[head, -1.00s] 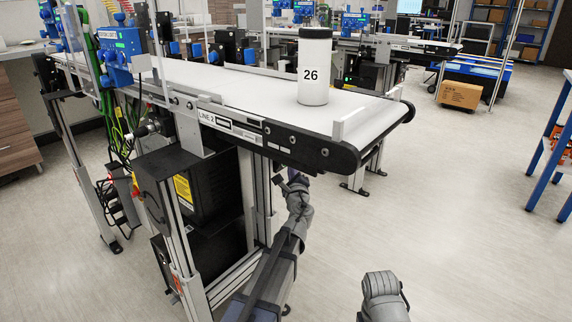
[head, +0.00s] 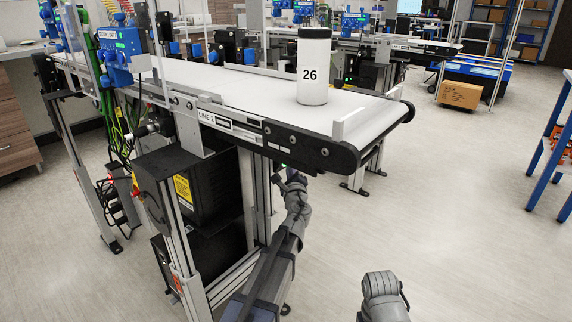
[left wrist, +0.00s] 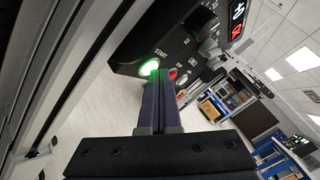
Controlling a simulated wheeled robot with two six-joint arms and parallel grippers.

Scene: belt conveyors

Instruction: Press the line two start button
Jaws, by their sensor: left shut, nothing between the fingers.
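The START button (left wrist: 149,67) glows green on a dark control panel (left wrist: 178,42) in the left wrist view. My left gripper (left wrist: 161,76) is shut and empty, with its dark purple fingers pointing at the panel. The fingertips overlap the right edge of the green button; I cannot tell whether they touch it. In the head view my left gripper (head: 281,172) is under the conveyor labelled LINE 2 (head: 206,117), by a small green light (head: 284,166). My right gripper is not visible; only part of that arm shows.
A white canister marked 26 with a black lid (head: 313,75) stands upright on the belt (head: 230,88). A black cabinet (head: 190,195) and metal legs stand left of my left arm. The floor to the right is clear up to a blue-legged table (head: 548,180).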

